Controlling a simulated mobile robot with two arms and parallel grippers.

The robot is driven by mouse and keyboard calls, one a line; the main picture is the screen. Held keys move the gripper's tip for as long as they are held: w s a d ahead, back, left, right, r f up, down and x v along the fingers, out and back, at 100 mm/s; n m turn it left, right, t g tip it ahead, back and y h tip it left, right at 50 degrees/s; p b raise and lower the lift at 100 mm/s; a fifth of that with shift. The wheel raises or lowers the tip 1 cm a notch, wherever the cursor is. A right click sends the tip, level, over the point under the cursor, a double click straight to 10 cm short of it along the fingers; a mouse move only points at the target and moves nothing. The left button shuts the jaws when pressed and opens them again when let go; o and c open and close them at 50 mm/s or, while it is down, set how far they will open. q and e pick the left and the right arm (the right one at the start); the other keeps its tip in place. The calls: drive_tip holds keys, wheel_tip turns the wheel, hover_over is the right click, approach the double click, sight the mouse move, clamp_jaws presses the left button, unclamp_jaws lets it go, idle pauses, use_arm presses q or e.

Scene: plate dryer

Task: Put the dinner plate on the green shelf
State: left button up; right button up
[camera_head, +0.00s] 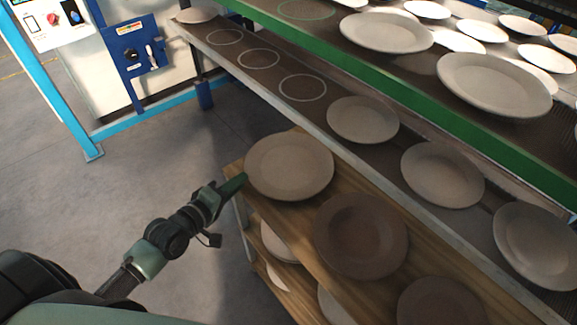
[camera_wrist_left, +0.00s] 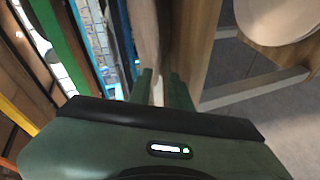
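The dinner plate, a round beige-grey plate (camera_head: 290,167), lies on the left end of the wooden cart's top board. My left gripper (camera_head: 232,186) is at the plate's left rim. In the left wrist view, its two green fingers (camera_wrist_left: 162,90) stand apart with a narrow gap between them; I cannot tell whether they touch the rim. The green shelf (camera_head: 455,115) is the upper rack level with a green front edge, at the upper right, and holds several pale plates. My right gripper is not in view.
A darker brown plate (camera_head: 361,235) lies beside the dinner plate on the wooden cart (camera_head: 410,215). Several plates sit on the lower grey-edged shelf (camera_head: 230,55), which has empty marked circles at left. A blue-framed control stand (camera_head: 130,50) is at upper left. The floor (camera_head: 110,180) at left is clear.

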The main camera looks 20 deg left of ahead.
sight(249, 174)
use_arm(q)
drive_tip(key=x, duration=0.3)
drive_tip(key=shift+w+d+r, duration=0.1)
drive_tip(key=shift+w+d, duration=0.25)
drive_tip(key=shift+w, duration=0.05)
drive_tip(key=shift+w+f, duration=0.25)
drive_tip(key=shift+w, duration=0.2)
clamp_jaws()
drive_tip(key=shift+s, duration=0.1)
idle(0.5)
drive_tip(key=shift+r, duration=0.2)
